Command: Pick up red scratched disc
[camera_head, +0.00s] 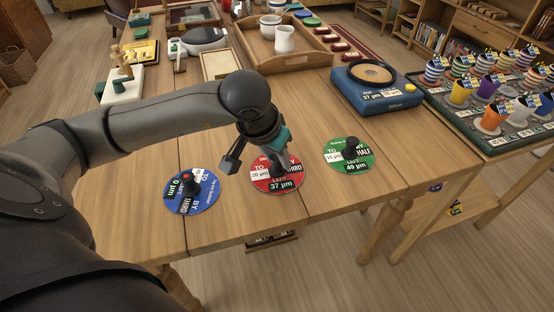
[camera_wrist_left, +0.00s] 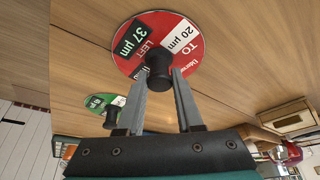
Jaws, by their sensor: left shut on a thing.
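The red disc (camera_head: 277,184), printed with white labels and "37 µm", lies on the wooden table (camera_head: 320,213) near its front edge. My left gripper (camera_head: 276,163) is above it and hides part of its far side. In the left wrist view the red disc (camera_wrist_left: 155,44) fills the upper middle. My left gripper's fingers (camera_wrist_left: 159,78) stand on either side of its black knob (camera_wrist_left: 158,68) and are shut on it. I cannot tell whether the disc is clear of the tabletop. My right gripper is not in view.
A blue disc (camera_head: 205,197) lies to the left and a green disc (camera_head: 334,156) to the right, each with a black knob. A blue device (camera_head: 375,97) stands behind the green disc. A rack of striped cups (camera_head: 490,115) is at the right. The table's front edge is close.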

